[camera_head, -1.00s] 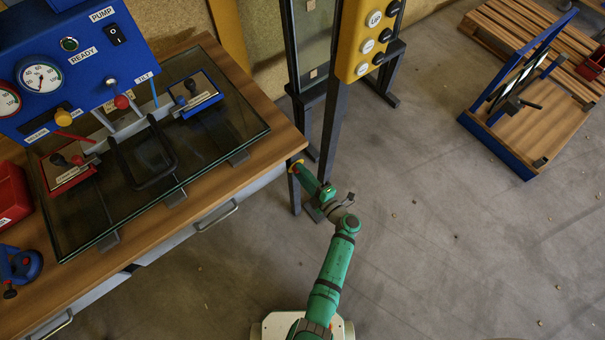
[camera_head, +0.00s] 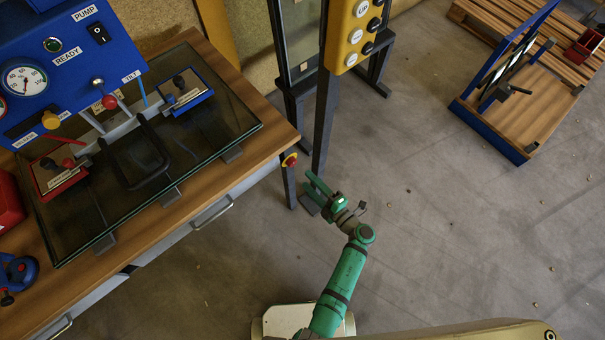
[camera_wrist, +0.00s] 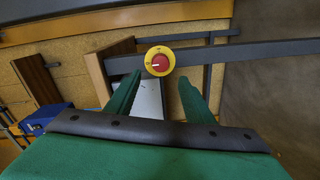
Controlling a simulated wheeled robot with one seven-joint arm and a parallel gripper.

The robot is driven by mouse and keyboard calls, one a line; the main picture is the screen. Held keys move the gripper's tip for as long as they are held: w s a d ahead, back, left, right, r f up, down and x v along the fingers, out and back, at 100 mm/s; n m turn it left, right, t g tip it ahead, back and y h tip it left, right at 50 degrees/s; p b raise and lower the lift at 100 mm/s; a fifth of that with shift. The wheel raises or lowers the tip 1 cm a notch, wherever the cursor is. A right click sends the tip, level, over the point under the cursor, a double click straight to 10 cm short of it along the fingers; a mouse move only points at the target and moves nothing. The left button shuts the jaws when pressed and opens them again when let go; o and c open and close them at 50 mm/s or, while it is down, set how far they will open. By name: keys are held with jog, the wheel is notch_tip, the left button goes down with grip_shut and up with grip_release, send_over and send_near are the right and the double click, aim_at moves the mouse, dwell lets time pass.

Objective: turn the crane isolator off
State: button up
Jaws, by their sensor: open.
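A round red knob on a yellow disc (camera_head: 289,160), which looks like the isolator, is at the near right corner of the workbench, by a dark post. It also shows in the wrist view as a red knob (camera_wrist: 160,62) on a yellow disc mounted on a dark bar. A white mark on the knob points left in that view. Lettering around it is too small to read. My green gripper (camera_head: 310,180) is open and empty, a short way from the knob, below and right of it. In the wrist view the knob appears just beyond and between my fingertips (camera_wrist: 160,80).
The wooden workbench (camera_head: 275,119) carries a glass plate frame and a blue control panel (camera_head: 65,75). A yellow button pendant (camera_head: 350,35) is by the dark posts. A blue-framed wooden trolley (camera_head: 520,105) stands at right. The floor between is clear.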

jog(key=shift+v, duration=1.3)
jog(key=shift+s, duration=0.1)
